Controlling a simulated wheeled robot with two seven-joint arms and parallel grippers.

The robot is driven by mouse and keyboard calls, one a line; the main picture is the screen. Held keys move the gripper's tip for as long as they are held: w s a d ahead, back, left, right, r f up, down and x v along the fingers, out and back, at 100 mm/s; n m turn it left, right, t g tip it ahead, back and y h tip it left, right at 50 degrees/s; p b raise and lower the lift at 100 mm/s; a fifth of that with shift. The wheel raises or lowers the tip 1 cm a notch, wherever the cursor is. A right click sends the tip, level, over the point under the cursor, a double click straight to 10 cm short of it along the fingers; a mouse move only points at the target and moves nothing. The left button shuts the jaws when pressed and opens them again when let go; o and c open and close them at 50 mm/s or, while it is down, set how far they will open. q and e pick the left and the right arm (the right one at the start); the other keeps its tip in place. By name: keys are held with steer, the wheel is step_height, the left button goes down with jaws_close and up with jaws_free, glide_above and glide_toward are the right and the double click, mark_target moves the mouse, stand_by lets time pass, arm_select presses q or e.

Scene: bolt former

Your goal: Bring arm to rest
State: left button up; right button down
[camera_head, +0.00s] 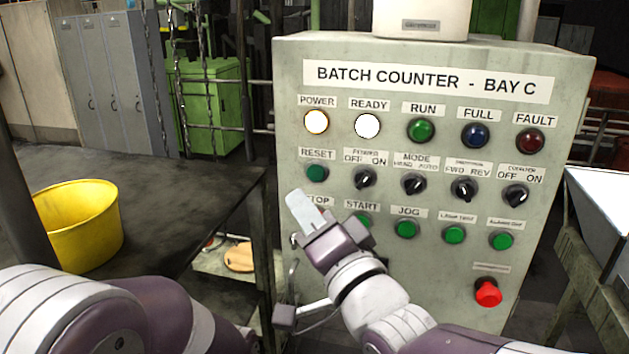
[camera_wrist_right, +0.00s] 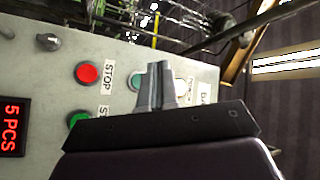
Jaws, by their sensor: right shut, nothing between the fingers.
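My right gripper (camera_head: 298,200) is shut and empty in front of the lower left part of the control panel (camera_head: 400,130). It covers the STOP button in the head view. In the right wrist view the two fingers of my right gripper (camera_wrist_right: 158,68) lie together, with the panel behind them. A red STOP button (camera_wrist_right: 88,72) and part of a green button (camera_wrist_right: 78,120) show to their left. From these frames I cannot tell a gap to the panel. My left arm (camera_head: 110,315) shows at the lower left, but its gripper is out of the picture.
POWER (camera_head: 316,122) and READY (camera_head: 367,125) lamps glow white. A counter display (camera_wrist_right: 12,127) reads 5 PCS. A red mushroom button (camera_head: 488,293) sits low on the panel. A dark table (camera_head: 150,190) with a yellow bin (camera_head: 80,225) stands left.

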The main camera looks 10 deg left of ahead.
steer(key=d+f+n+g+h, duration=0.3)
steer(key=d+f+h, duration=0.1)
steer(key=f, duration=0.7)
steer(key=d+f+n+g+h, duration=0.3)
steer(key=f, duration=0.7)
steer(key=s+d+f+m+g+h+b, duration=0.1)
steer(key=s+d+f+g+h+b, duration=0.1)
steer(key=d+f, duration=0.6)
steer(key=s+d+f+m+g+h+b, duration=0.1)
steer(key=s+d+f+g+h, duration=0.3)
steer(key=d, duration=1.1)
steer(key=shift+s+f+m+g+h+b, duration=0.45)
steer(key=shift+s+f+g, duration=0.65)
steer(key=shift+s+f, duration=1.4)
steer(key=shift+f, duration=0.1)
